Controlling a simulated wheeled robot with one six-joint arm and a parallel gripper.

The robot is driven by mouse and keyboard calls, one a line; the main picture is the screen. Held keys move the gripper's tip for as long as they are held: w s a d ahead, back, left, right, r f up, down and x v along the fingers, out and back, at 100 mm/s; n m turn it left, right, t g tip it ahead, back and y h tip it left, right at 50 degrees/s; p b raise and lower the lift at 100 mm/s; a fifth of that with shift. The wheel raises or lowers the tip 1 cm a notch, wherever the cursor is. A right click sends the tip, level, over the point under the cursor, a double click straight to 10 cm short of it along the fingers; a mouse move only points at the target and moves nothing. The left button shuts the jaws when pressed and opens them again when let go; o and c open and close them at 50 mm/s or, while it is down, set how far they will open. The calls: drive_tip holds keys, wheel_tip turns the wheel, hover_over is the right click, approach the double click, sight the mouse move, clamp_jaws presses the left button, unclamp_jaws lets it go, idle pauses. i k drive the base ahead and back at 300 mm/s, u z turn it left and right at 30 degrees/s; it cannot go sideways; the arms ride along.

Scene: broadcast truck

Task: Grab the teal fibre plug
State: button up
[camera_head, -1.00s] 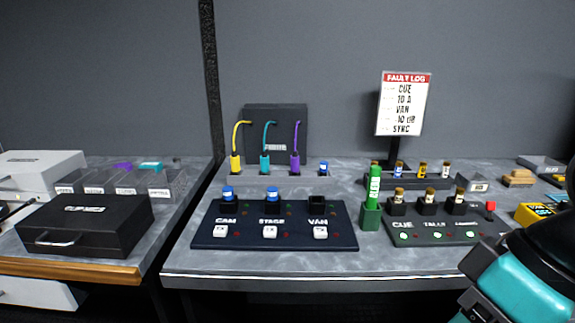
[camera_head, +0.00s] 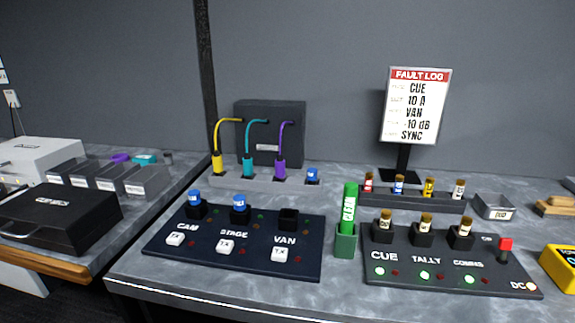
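The teal fibre plug (camera_head: 249,167) stands upright in a grey rack (camera_head: 225,178) at the back of the bench. Its teal cable arches up and to the right. A yellow plug (camera_head: 217,163) stands to its left and a purple plug (camera_head: 280,168) to its right in the same rack. A blue-capped piece (camera_head: 312,175) sits at the rack's right end. My gripper is not in view, so its state and its distance from the plug cannot be seen.
A dark CAM/STAGE/VAN panel (camera_head: 190,254) lies in front of the rack. A green CLEAN pen (camera_head: 349,207) stands in a holder to its right, beside the CUE/TALLY panel (camera_head: 395,261). A black box (camera_head: 293,118) stands behind the plugs. The FAULT LOG sign (camera_head: 415,110) rises at back right.

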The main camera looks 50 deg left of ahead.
sight(247, 161)
drive_tip(key=u, duration=0.1)
drive_tip(key=i, duration=0.45)
drive_tip(key=u, duration=2.4)
